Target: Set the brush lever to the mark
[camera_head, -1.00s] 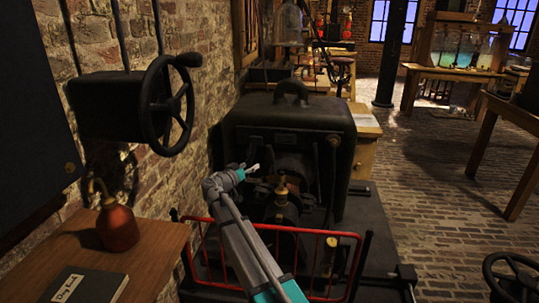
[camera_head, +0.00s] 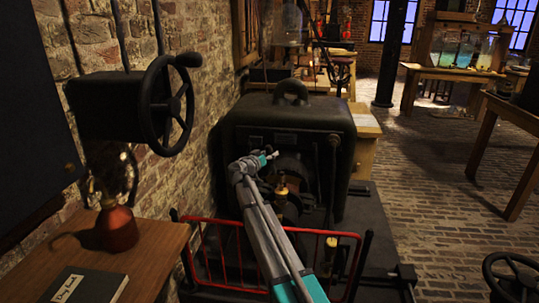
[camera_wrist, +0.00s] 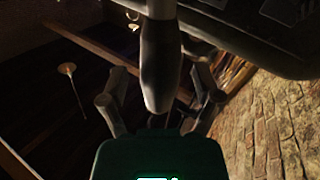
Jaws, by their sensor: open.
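The black dynamo (camera_head: 300,118) stands behind a red rail, with a brass-topped part (camera_head: 281,188) at its front. My gripper (camera_head: 272,156) is in front of the dynamo's face, left of and above that brass top. In the wrist view, a dark tapered handle (camera_wrist: 158,65), seemingly the brush lever, comes down between the open fingers of my gripper (camera_wrist: 158,85). A gap shows on both sides of the handle, so the fingers appear not to grip it. In the head view I cannot single out this lever, and I cannot make out the mark.
The red rail (camera_head: 208,272) runs across the dynamo's front under my arm. A handwheel (camera_head: 168,105) is on the brick wall at left. A wooden table (camera_head: 150,262) with a red bottle (camera_head: 117,229) and a book (camera_head: 84,287) is near left.

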